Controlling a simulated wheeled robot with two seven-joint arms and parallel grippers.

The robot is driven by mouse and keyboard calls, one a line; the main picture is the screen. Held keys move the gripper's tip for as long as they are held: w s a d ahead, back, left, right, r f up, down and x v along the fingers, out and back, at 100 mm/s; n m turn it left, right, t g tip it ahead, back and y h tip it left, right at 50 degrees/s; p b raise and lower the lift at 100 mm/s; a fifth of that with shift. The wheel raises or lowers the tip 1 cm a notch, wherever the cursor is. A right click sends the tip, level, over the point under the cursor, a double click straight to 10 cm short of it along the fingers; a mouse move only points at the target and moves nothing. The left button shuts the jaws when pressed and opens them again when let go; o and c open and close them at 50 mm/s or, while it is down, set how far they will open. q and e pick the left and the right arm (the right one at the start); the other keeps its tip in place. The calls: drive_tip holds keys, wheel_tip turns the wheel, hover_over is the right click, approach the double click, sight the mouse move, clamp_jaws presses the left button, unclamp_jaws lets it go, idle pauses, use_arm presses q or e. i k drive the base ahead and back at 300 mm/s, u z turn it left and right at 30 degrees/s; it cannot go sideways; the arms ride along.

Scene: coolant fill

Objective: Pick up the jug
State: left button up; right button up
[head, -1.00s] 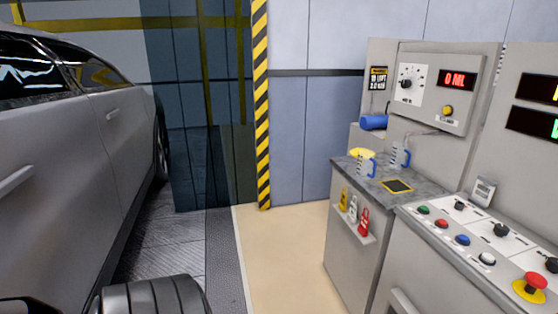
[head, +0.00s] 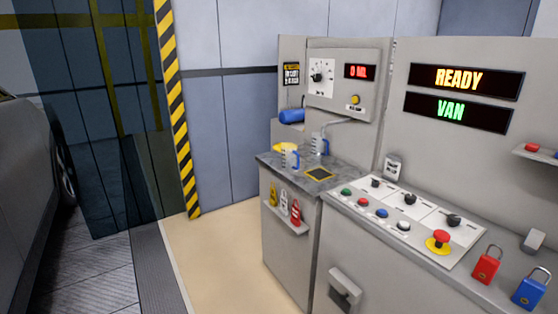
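A second clear jug with a blue handle (head: 319,145) stands farther back, below a thin spout. Neither of my grippers is in view.
The dispenser panel has a dial (head: 320,76) and a red display (head: 361,71). A control desk (head: 380,217) with buttons stands to the right; signs read READY and VAN (head: 458,79). Red (head: 487,264) and blue padlocks (head: 530,289) sit there. Tan floor (head: 215,255) is clear.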

sight(289, 164)
drive_tip(key=u, duration=0.2)
drive_tip(key=k, duration=0.3)
drive_tip(key=u, duration=1.05)
drive_tip(key=k, duration=1.1)
drive_tip(key=u, duration=0.5)
drive_tip(key=i, duration=1.3)
drive_tip(key=z, duration=0.65)
drive_tip(key=i, duration=1.65)
drive_tip(key=z, duration=1.9)
drive_tip(key=i, duration=1)
drive_tip(key=z, duration=1.05)
